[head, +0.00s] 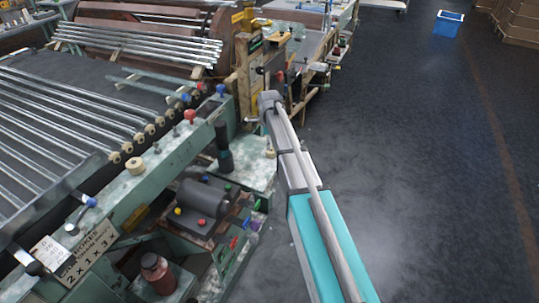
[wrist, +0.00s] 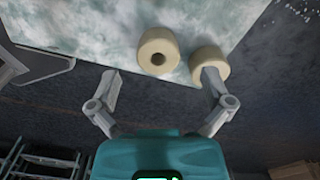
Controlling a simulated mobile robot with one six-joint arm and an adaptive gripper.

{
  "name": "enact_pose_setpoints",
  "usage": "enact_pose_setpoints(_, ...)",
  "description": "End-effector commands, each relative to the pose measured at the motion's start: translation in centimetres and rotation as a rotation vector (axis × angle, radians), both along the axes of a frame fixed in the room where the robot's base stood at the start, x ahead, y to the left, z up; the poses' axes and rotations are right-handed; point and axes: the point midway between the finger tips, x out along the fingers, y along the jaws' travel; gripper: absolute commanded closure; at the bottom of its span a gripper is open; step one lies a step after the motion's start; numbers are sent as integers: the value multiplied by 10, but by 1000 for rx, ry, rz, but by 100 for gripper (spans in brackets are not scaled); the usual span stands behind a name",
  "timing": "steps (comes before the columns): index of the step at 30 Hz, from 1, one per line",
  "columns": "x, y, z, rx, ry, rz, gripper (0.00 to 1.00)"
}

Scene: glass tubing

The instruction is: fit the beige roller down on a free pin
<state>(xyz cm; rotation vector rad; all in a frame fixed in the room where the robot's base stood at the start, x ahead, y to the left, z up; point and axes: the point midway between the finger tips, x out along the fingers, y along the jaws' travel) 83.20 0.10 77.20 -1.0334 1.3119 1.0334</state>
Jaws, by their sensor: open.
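In the wrist view, two beige rollers lie at the edge of a pale green surface (wrist: 90,25). The left beige roller (wrist: 157,50) shows a dark centre hole. The right beige roller (wrist: 207,62) is partly covered by my right fingertip; I cannot tell whether they touch. My gripper (wrist: 160,85) is open and empty, its fingers spread below the rollers. In the head view, one beige roller (head: 270,153) shows on the green ledge beside my arm, and another beige roller (head: 135,165) sits on the green rail. My fingers are not clear there. I cannot make out a free pin.
Glass tubes (head: 60,120) lie in a row at left, with several small beige rollers along their ends. A black upright handle (head: 223,150) and a dark motor block (head: 205,200) stand near my arm.

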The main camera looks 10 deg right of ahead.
Motion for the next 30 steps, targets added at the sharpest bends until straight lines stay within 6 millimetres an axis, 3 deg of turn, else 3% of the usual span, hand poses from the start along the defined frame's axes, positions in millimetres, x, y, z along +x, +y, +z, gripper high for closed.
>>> enact_pose_setpoints(15,-2,-2,-41,0,0,0,0)
enact_pose_setpoints(30,-2,-2,-43,0,0,0,0)
